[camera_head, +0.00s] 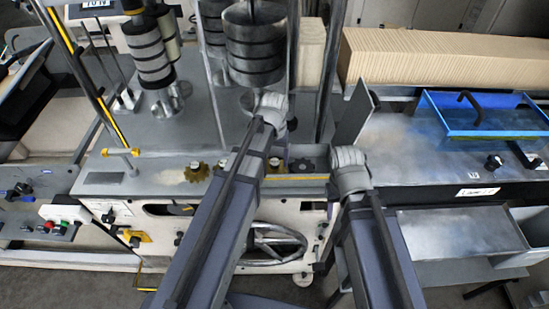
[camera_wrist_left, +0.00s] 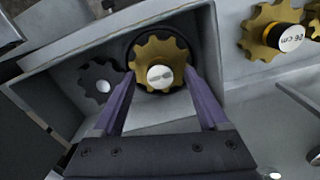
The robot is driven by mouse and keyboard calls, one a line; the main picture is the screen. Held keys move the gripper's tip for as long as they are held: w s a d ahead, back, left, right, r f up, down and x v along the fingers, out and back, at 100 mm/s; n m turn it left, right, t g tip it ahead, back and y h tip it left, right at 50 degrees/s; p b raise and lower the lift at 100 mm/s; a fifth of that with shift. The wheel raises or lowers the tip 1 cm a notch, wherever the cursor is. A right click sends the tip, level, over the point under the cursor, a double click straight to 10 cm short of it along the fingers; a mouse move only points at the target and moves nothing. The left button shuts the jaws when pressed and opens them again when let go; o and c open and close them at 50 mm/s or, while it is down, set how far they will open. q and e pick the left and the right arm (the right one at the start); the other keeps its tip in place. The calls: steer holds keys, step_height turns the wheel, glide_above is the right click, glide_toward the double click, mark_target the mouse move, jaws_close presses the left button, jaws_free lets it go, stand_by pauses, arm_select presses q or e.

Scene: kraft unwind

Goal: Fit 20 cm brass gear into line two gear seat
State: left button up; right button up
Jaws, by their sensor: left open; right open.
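In the left wrist view a brass gear (camera_wrist_left: 147,48) sits on a silver-ended shaft inside a grey recessed box (camera_wrist_left: 60,62). A dark ring shows behind the gear. My left gripper (camera_wrist_left: 160,76) is open, its two purple fingers at either side of the gear's lower part; I cannot tell whether they touch it. A dark gear (camera_wrist_left: 98,76) is beside it in the box. Another brass gear (camera_wrist_left: 258,29) with a labelled hub is outside at right; it seems to be the brass gear (camera_head: 196,171) in the head view. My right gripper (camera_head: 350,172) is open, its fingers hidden.
Tall dark rollers (camera_head: 254,45) and metal posts stand behind the box on the grey machine. At right are a blue tray (camera_head: 480,128) and a long corrugated kraft stack (camera_head: 440,56). A handwheel (camera_head: 275,243) is on the machine's front.

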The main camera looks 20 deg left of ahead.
arm_select(q)
step_height(320, 180, up, 7)
steer(key=p, duration=0.6)
steer(key=shift+s+f, duration=0.1)
steer(key=shift+f, duration=0.05)
